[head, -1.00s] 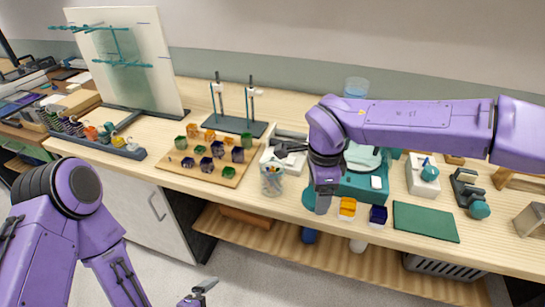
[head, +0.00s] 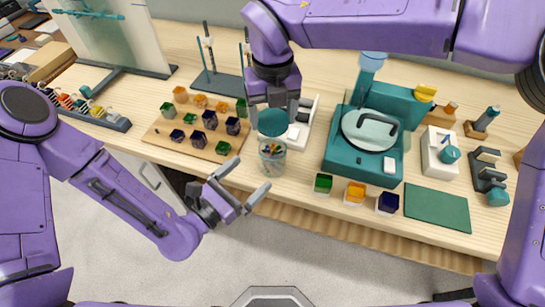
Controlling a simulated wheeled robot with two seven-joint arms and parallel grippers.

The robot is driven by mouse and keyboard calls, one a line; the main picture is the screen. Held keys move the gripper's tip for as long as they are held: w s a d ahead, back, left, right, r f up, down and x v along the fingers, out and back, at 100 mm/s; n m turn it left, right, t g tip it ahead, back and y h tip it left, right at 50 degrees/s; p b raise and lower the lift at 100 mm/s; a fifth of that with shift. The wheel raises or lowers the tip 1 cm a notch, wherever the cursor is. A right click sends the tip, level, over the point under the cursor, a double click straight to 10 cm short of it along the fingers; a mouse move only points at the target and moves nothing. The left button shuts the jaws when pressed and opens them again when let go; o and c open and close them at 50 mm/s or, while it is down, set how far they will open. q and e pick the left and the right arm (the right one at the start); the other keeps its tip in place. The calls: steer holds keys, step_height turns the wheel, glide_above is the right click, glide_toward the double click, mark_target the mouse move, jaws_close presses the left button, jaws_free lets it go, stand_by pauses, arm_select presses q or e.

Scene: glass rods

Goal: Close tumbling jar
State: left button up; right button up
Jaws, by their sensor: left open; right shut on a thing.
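The clear tumbling jar (head: 271,161) stands upright near the table's front edge, with small coloured pieces inside. A teal round lid (head: 272,123) is at the jar's mouth, directly above it; I cannot tell whether it touches the rim. My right gripper (head: 272,108) points down from above and is shut on the lid. Its fingertips are partly hidden by the lid. My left gripper (head: 252,194) is open and empty, in front of the table edge, below and slightly left of the jar.
A wooden board (head: 183,145) with several coloured cubes lies left of the jar. A teal machine (head: 345,163) with a round pale top stands to the right. Green (head: 323,183), orange (head: 355,192) and dark blue (head: 387,204) cubes sit in front of it, beside a green mat (head: 437,208).

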mark_target(273, 139)
arm_select(q)
steer(key=x, duration=1.1)
arm_select(e)
steer(key=shift+w, duration=0.1)
arm_select(q)
steer(key=shift+d, duration=0.2)
arm_select(e)
steer(key=shift+d, duration=0.1)
arm_select(q)
steer(key=shift+c, duration=0.3)
steer(key=c, duration=1.4)
arm_select(e)
steer(key=shift+f, duration=2.55)
steer(key=shift+f, duration=0.85)
steer(key=shift+f, duration=0.55)
